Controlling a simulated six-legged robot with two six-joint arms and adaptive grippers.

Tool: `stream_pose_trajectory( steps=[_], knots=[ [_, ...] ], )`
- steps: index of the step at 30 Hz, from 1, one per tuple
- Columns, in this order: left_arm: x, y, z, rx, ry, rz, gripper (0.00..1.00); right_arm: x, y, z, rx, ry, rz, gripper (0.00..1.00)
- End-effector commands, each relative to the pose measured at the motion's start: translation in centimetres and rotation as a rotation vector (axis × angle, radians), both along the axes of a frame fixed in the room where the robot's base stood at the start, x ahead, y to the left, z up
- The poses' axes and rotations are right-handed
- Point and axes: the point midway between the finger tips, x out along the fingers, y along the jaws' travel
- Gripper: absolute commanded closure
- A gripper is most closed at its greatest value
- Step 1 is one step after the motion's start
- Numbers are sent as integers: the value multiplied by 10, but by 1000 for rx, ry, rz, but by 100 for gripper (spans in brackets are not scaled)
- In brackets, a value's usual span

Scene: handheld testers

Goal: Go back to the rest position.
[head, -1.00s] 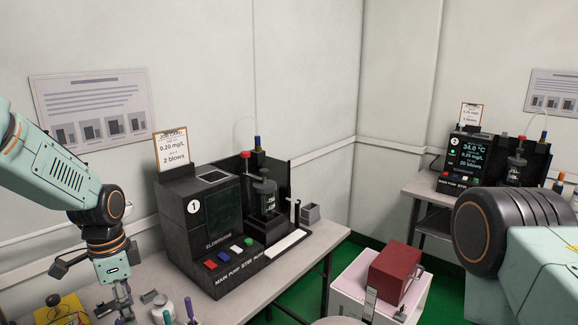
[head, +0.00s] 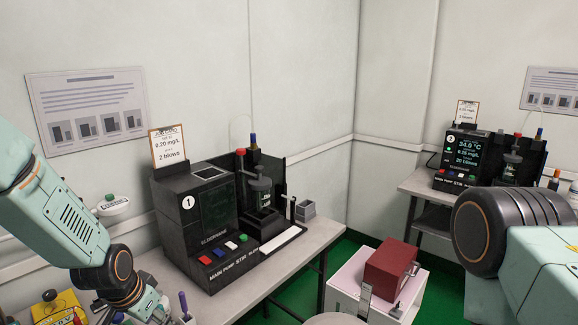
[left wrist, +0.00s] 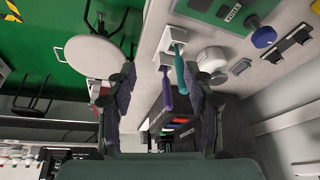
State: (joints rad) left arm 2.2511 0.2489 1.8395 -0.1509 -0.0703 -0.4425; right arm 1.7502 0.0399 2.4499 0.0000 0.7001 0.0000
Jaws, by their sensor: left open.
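My left arm enters the head view from the left and bends down to the lower edge, over the near left of the bench. Its fingers are hard to make out there. In the left wrist view my left gripper (left wrist: 159,85) has its two dark fingers apart. A teal-handled tool (left wrist: 180,70) and a purple-handled tool (left wrist: 166,88) show between the fingers, beyond them; I see nothing gripped. My right arm shows at the right of the head view, but its gripper is out of view.
The black tester marked 1 (head: 205,225) stands on the bench (head: 290,265), right of my left arm. A yellow device (head: 55,308) lies at lower left. A red box (head: 390,263) sits on a white cabinet (head: 345,290). Tester 2 (head: 465,160) stands on the far table.

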Motion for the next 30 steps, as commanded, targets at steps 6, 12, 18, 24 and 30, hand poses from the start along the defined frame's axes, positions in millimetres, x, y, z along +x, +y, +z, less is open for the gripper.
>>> stream_pose_trajectory(
  steps=[6,12,18,24,30],
  knots=[
    [-88,-29,-87,-86,8,263,48,0,0,-16,0,1,0,61],
    [-205,-42,-146,-91,98,426,48,0,0,-32,0,1,0,61],
    [-305,-47,-176,-34,264,427,48,0,0,-43,0,1,0,61],
    [-346,-48,-193,-7,355,405,48,0,0,-49,0,1,0,61],
    [-348,-48,-194,-6,361,405,48,0,0,-49,0,0,0,61]
  ],
)
